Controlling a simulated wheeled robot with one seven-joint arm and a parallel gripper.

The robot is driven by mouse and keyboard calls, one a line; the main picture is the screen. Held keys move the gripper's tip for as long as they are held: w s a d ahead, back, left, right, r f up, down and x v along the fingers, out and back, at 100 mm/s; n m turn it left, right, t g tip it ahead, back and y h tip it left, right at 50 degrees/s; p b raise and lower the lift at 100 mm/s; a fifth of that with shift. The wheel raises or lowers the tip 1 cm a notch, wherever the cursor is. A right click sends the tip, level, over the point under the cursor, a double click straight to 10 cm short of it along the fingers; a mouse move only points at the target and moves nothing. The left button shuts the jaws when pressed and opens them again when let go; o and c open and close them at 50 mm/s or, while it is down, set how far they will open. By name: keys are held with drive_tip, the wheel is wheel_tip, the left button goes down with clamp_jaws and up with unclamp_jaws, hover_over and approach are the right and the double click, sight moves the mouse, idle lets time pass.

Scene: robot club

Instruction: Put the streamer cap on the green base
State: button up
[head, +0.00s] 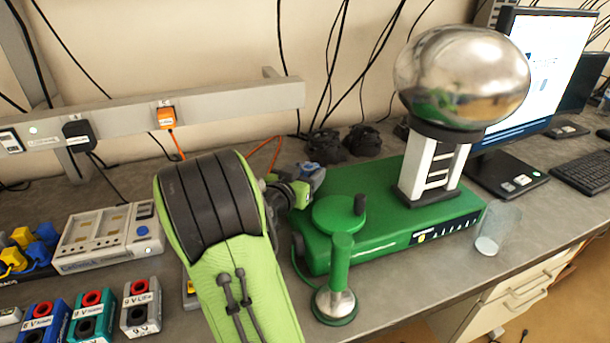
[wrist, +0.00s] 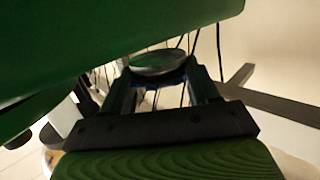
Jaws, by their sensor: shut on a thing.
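The green base (head: 385,195) is a long green box on the bench, bearing a white column and a large silver sphere (head: 462,78). My gripper (head: 308,182) is at the left rear end of the base, partly hidden behind my own arm. In the wrist view its fingers (wrist: 160,75) are shut on a round silvery piece with blue at its lower edge, which I take as the streamer cap (wrist: 158,62). In the head view the held piece is small and not clear. A large green surface, seemingly the base (wrist: 90,40), fills the wrist view's upper left.
A green-handled wand with a silver ball (head: 335,303) stands before the base. A clear cup (head: 497,228) stands at its right end, near the bench edge. A monitor (head: 555,70) and keyboard (head: 583,172) are at right. Power boxes (head: 90,312) and a grey panel (head: 108,236) lie left.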

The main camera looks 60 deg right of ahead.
drive_tip(key=shift+f+b, duration=0.65)
drive_tip(key=shift+b, duration=0.2)
drive_tip(key=o, duration=1.1)
drive_tip(key=shift+r, duration=0.1)
drive_tip(key=shift+c, duration=0.2)
drive_tip(key=shift+r+p, duration=0.2)
drive_tip(key=shift+p, duration=0.15)
drive_tip(key=shift+r+p, duration=0.5)
drive_tip(key=shift+p, duration=0.2)
drive_tip(key=a+r+b, duration=0.1)
drive_tip(key=a, duration=1.1)
drive_tip(key=shift+r, duration=0.25)
